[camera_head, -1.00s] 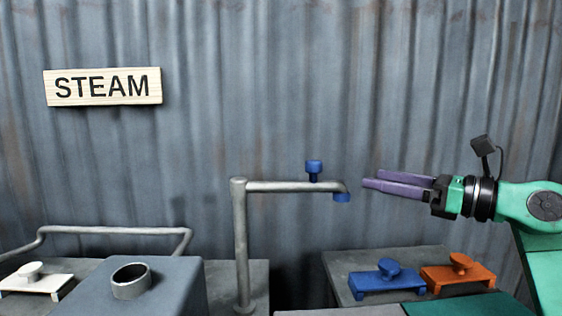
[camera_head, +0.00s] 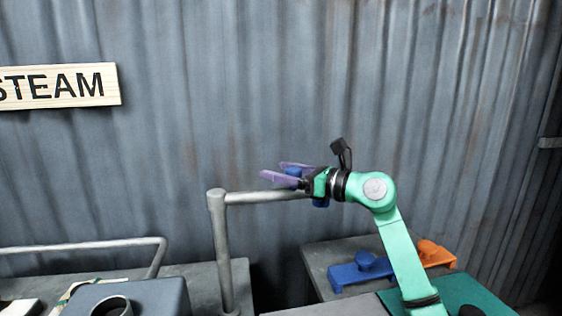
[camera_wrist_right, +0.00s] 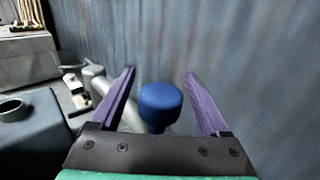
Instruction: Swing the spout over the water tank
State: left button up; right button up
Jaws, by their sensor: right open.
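The spout is a grey pipe (camera_head: 262,197) running level to the right from the top of an upright post (camera_head: 221,250) in the head view. A blue knob (camera_wrist_right: 160,103) stands on the pipe, and a blue tip (camera_head: 320,203) hangs at its right end. My right gripper (camera_head: 273,169) is open at the knob, partly hiding it. In the right wrist view the knob is between the two purple fingers (camera_wrist_right: 160,73), with gaps on both sides. A blue-grey box with a round opening (camera_head: 140,298), perhaps the water tank, is at lower left. My left gripper is not in view.
A STEAM sign (camera_head: 62,88) hangs on the corrugated wall. A bent grey rail (camera_head: 85,245) runs at the left. A blue fixture (camera_head: 360,272) and an orange one (camera_head: 434,253) sit on a bench at the right, below my right arm.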

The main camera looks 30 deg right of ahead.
grip_shut()
dwell(1.5)
